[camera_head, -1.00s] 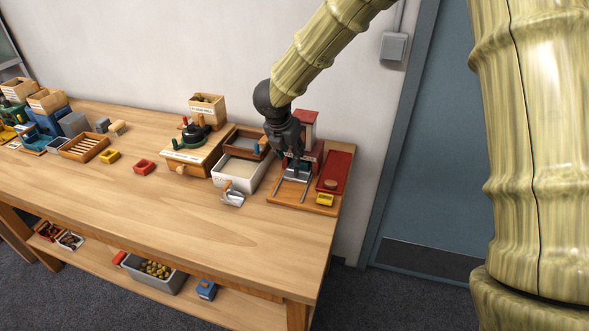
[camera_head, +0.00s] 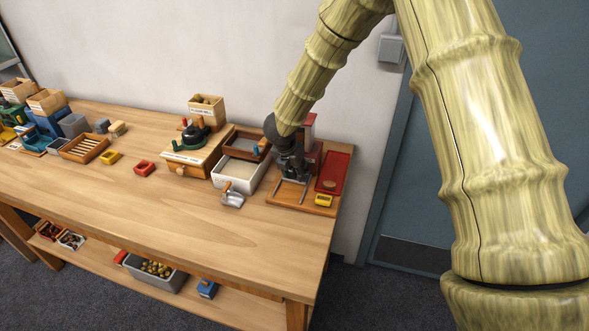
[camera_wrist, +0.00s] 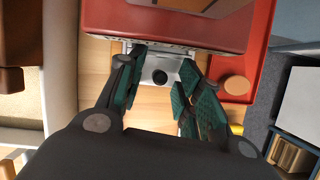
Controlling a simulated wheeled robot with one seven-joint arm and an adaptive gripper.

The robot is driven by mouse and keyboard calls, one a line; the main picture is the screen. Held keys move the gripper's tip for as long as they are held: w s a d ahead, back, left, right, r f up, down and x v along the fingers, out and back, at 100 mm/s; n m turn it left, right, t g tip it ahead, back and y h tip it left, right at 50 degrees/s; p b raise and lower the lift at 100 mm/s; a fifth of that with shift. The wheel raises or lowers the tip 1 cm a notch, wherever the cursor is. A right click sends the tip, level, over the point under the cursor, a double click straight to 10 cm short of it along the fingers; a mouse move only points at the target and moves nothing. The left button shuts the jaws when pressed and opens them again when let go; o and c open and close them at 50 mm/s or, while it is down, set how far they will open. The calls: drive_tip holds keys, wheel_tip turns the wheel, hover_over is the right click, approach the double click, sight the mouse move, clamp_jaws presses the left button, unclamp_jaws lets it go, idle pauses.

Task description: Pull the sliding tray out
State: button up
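The sliding tray (camera_wrist: 150,62) is a silvery metal piece with a round black knob (camera_wrist: 160,76) in the wrist view. It sits at the front of a red housing (camera_wrist: 170,25), above a wooden board with two metal rails (camera_head: 277,189). My gripper (camera_wrist: 162,60) is open, with its teal-padded fingers on either side of the knob. Gaps show between the knob and both fingers. In the head view my gripper (camera_head: 294,176) is low over the rails and hides most of the tray.
A red tray (camera_head: 334,170) and a yellow block (camera_head: 323,200) lie right of the rails. A white bin (camera_head: 239,176) and a metal scoop (camera_head: 231,198) stand to the left. The tabletop (camera_head: 230,240) in front is clear.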

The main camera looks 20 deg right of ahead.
clamp_jaws()
drive_tip(key=shift+s+a+f+b, duration=0.1)
drive_tip(key=shift+s+f+b, duration=0.1)
drive_tip(key=shift+b, duration=0.1)
drive_tip(key=s+a+b, duration=0.1)
drive_tip(key=s+b, duration=0.1)
drive_tip(key=s+a+b, duration=0.2)
drive_tip(key=s, duration=0.1)
drive_tip(key=s+a+b, duration=0.1)
drive_tip(key=s+a, duration=0.1)
drive_tip(key=s, duration=0.1)
drive_tip(key=shift+s+a+r+b, duration=0.1)
drive_tip(key=shift+a+b, duration=0.15)
drive_tip(key=shift+b, duration=0.15)
unclamp_jaws()
drive_tip(key=shift+s+a+r, duration=0.1)
